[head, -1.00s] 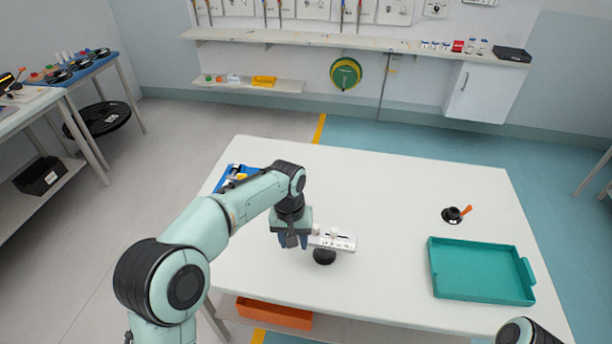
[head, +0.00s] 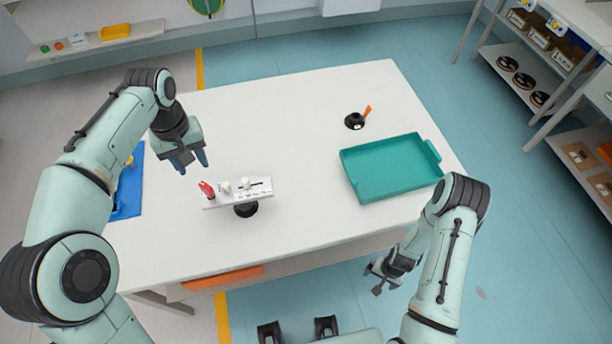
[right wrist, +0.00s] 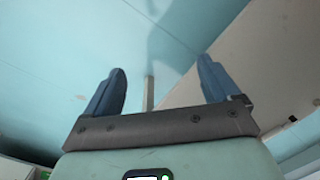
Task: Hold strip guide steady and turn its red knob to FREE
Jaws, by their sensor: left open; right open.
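The knob's setting marks are too small to read. My left gripper (head: 190,164) is open and empty, above and behind the guide's left end, apart from it. My right gripper (head: 374,280) is off the table's front edge, far from the guide. The right wrist view shows its blue fingers (right wrist: 160,88) apart with nothing between them.
A teal tray (head: 352,177) lies on the table's right side, with a black holder with an orange piece (head: 355,120) behind it. The table's middle is clear.

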